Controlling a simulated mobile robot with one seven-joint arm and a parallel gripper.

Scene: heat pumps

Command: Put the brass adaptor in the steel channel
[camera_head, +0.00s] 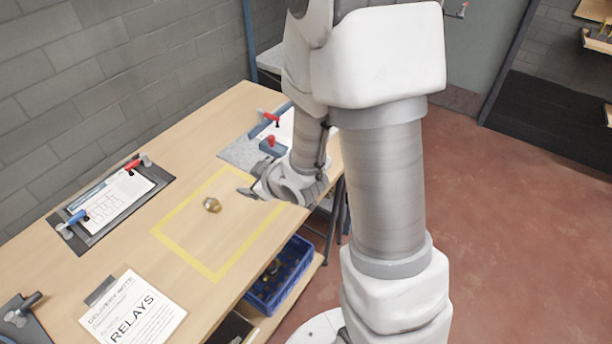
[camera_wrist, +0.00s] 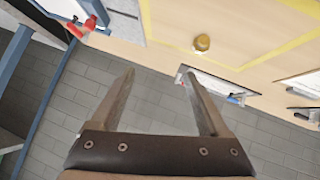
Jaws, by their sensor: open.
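The brass adaptor (camera_head: 211,205) is a small, gold-coloured piece lying on the wooden table, inside a yellow taped outline. In the wrist view the brass adaptor (camera_wrist: 202,43) is near the top, beyond the fingertips and apart from them. My gripper (camera_head: 249,188) is above the table, to the right of the adaptor in the head view. In the wrist view my gripper (camera_wrist: 159,75) has its two fingers spread, with nothing between them. I cannot pick out the steel channel with certainty in either view.
A dark clamp board (camera_head: 115,205) with a paper stands by the wall. A grey plate (camera_head: 238,154) with red-handled clamps lies at the back. A RELAYS note (camera_head: 133,308) is at the front. A blue crate (camera_head: 281,275) sits below the table. The taped area is otherwise clear.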

